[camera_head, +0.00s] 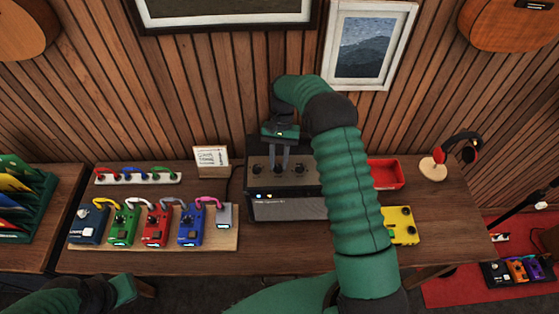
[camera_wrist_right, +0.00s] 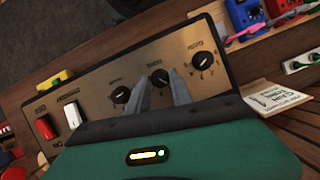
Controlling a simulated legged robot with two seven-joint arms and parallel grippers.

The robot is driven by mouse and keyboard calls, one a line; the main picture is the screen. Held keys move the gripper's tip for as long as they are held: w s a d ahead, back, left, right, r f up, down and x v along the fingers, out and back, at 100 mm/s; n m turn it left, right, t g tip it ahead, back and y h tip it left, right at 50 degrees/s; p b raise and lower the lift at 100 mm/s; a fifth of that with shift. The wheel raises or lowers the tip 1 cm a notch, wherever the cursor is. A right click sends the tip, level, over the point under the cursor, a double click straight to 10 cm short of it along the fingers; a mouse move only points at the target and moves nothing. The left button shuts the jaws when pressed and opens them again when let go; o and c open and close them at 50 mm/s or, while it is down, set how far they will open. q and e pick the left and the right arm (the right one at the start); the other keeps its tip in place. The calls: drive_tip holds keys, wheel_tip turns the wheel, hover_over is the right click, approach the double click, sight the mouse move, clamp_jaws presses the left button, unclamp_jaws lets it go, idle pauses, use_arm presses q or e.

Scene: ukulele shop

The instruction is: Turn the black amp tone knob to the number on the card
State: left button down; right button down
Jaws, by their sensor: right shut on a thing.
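The amp (camera_head: 288,207) stands on the table with a brass-coloured control panel (camera_wrist_right: 100,92). Three black knobs sit in a row; two outer knobs show in the wrist view, one near the switches (camera_wrist_right: 121,95) and one near the card (camera_wrist_right: 201,60). My right gripper (camera_head: 279,166) reaches down from above, shut on the middle black knob (camera_wrist_right: 160,77), one finger on each side. Its pointer is hard to read. The white card (camera_head: 211,158) stands left of the amp; in the wrist view (camera_wrist_right: 272,97) its number is unclear. My left gripper (camera_head: 123,290) is low at the left, its jaws unclear.
A pedalboard (camera_head: 83,241) with several coloured pedals lies left of the amp. A red tray (camera_head: 386,173), a yellow pedal (camera_head: 402,226) and headphones on a stand (camera_head: 440,168) are to the right. Red and white switches (camera_wrist_right: 70,113) share the amp panel.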

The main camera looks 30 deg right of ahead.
drive_tip(key=shift+s+a+f+n+g+h, duration=0.15)
drive_tip(key=shift+n+g+h, duration=0.1)
drive_tip(key=shift+n, duration=0.5)
drive_tip(key=shift+s+a+f+n+g+h, duration=0.15)
drive_tip(key=shift+n+h, duration=0.1)
drive_tip(key=shift+n, duration=0.5)
idle(3.2)
drive_tip(key=c, duration=1.2)
unclamp_jaws()
drive_tip(key=shift+r, duration=0.1)
drive_tip(key=shift+o, duration=0.2)
drive_tip(key=shift+d+r, duration=0.1)
drive_tip(key=shift+r, duration=0.05)
drive_tip(key=shift+w+r, duration=0.1)
drive_tip(key=shift+w, duration=0.1)
